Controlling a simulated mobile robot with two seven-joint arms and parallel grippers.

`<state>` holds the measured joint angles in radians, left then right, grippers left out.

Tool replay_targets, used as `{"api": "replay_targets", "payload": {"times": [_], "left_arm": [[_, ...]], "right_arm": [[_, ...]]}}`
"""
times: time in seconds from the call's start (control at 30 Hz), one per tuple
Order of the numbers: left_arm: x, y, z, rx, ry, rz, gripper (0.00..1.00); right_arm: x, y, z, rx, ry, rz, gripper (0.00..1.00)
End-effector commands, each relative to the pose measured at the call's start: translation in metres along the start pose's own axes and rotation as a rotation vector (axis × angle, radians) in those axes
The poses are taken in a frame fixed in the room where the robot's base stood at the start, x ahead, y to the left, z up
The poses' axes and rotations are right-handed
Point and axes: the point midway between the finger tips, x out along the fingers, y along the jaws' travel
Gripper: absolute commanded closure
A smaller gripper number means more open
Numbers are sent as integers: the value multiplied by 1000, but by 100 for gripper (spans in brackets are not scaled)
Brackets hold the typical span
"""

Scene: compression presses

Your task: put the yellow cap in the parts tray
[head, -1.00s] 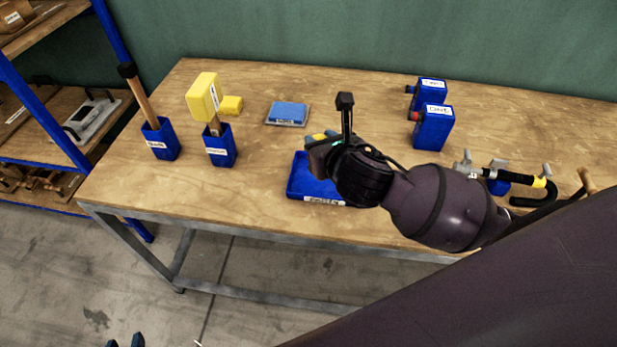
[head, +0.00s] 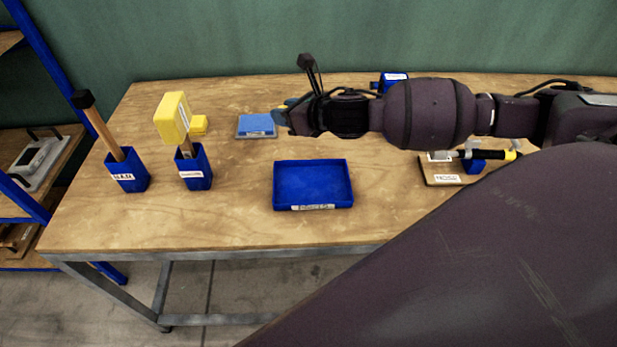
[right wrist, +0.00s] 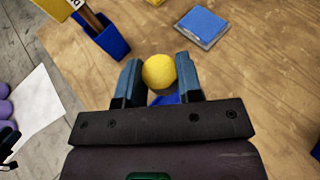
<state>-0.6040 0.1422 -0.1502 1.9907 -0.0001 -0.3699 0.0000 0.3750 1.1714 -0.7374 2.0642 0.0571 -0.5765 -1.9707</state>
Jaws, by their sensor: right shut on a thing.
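The yellow cap (right wrist: 158,72), round and matte, sits between the two blue fingers of my right gripper (right wrist: 160,80) in the right wrist view. In the head view my right gripper (head: 281,114) reaches in from the right, above the table behind the parts tray, shut on the cap. The cap is mostly hidden there. The parts tray (head: 313,205) is a shallow blue tray with a white label on its front. It looks empty and lies in front of the gripper in the picture. My left gripper is not clearly seen.
A blue holder (head: 195,168) with a yellow-headed mallet (head: 172,117) and another with a hammer (head: 100,127) stand at the left. A yellow block (head: 199,124) and a blue pad (head: 257,125) lie behind. A labelled board (head: 443,172) lies right. The table around the tray is clear.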

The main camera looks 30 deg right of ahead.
Motion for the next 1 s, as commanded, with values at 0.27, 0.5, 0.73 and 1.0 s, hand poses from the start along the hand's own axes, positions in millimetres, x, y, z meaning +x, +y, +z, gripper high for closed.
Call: {"api": "replay_targets", "payload": {"times": [0.27, 0.5, 0.73, 1.0], "left_arm": [[4, 1, 2, 0, 5, 1, 57], [8, 2, 8, 1, 4, 2, 57], [10, 2, 15, 1, -2, 2, 57], [11, 2, 18, 1, -6, 2, 57]], "right_arm": [[19, -1, -47, 7, 4, 3, 89], [39, 0, -95, 7, 4, 1, 89], [55, -1, -133, 5, 2, 1, 89], [61, -1, -148, 1, 2, 1, 89]]}}
